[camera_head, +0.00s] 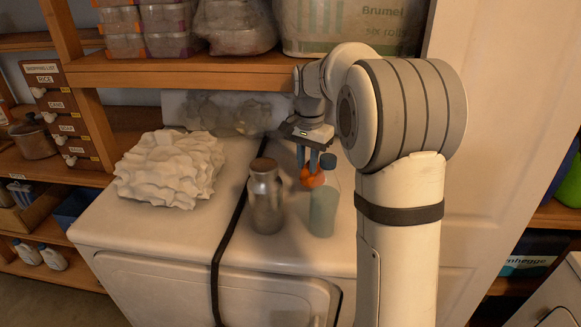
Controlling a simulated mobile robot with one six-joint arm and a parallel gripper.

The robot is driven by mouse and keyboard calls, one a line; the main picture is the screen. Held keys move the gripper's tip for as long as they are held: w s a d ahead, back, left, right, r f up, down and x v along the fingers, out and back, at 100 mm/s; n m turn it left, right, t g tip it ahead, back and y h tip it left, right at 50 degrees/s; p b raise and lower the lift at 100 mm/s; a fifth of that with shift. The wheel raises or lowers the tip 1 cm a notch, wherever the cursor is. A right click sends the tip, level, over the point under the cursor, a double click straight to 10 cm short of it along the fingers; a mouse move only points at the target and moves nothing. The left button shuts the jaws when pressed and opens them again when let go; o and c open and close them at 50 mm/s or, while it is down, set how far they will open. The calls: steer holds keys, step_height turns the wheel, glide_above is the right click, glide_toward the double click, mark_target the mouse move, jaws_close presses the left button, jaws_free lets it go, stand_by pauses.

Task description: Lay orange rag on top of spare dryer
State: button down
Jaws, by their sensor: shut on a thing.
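My gripper (314,168), with blue fingers, points down over the right-hand white machine (285,250). It is shut on a small bunched orange rag (311,181), which shows just below the fingertips. I cannot tell whether the rag touches the machine's top. A second white machine (130,232) stands to the left, with a dark gap or strap between the two. No label shows which one is the spare dryer. My arm hides the right part of the right-hand machine.
A grey metal bottle with a brown cap (266,200) and a pale green tumbler (323,210) stand in front of the rag. A dark blue-topped item is close by the gripper. A crumpled white cloth (172,168) covers part of the left machine. A wooden shelf (180,70) overhangs behind.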

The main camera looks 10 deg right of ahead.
steer(key=a+f, duration=0.1)
steer(key=a, duration=0.1)
steer(key=w+a+f+p, duration=0.1)
steer(key=a, duration=0.1)
steer(key=shift+f, duration=0.75)
steer(key=shift+d+f, duration=0.1)
steer(key=c, duration=1.3)
jaws_free()
steer(key=shift+o, duration=0.2)
step_height(320, 180, up, 12)
